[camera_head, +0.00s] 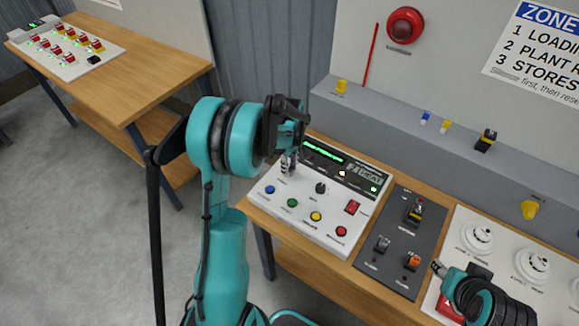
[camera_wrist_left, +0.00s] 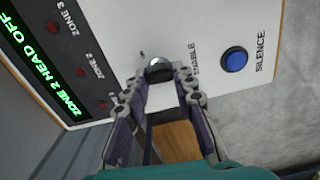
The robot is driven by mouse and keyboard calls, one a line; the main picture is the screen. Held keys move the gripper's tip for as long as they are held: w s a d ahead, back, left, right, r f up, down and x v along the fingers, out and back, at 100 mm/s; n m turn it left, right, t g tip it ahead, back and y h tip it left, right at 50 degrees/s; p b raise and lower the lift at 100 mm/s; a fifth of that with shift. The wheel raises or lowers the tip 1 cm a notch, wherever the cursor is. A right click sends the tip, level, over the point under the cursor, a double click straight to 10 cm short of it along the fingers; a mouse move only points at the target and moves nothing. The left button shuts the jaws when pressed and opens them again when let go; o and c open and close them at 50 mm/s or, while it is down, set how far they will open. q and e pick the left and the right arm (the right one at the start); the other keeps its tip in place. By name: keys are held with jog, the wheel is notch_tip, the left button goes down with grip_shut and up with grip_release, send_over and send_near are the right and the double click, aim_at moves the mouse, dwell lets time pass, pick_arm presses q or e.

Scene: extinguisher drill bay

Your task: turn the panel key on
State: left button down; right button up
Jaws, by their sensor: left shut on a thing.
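The white control panel (camera_head: 305,218) stands on the wooden bench, with a lit green display (camera_head: 324,151) and a small screen. Its key switch (camera_wrist_left: 158,66) shows in the left wrist view as a round silver and dark piece beside the "ENABLE" lettering. My left gripper (camera_head: 289,162) reaches down to the panel's upper left area. In the left wrist view its two fingers (camera_wrist_left: 165,80) close around the key. The fingers partly hide the key, so its turn angle is hard to tell. My right gripper (camera_head: 440,268) is at the lower right, away from the panel.
A blue silence button (camera_wrist_left: 234,60) lies close to the key. A dark switch plate (camera_head: 399,262) and a white detector board (camera_head: 505,237) lie to the right.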

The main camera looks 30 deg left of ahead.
aim_at(290, 167)
pick_arm(q)
jog(key=m+b, duration=0.1)
jog(key=m, duration=0.4)
jog(key=m+b, duration=0.1)
jog(key=m, duration=0.4)
jog(key=shift+m, duration=0.7)
jog(key=c, duration=1.2)
grip_release()
notch_tip(290, 167, up, 12)
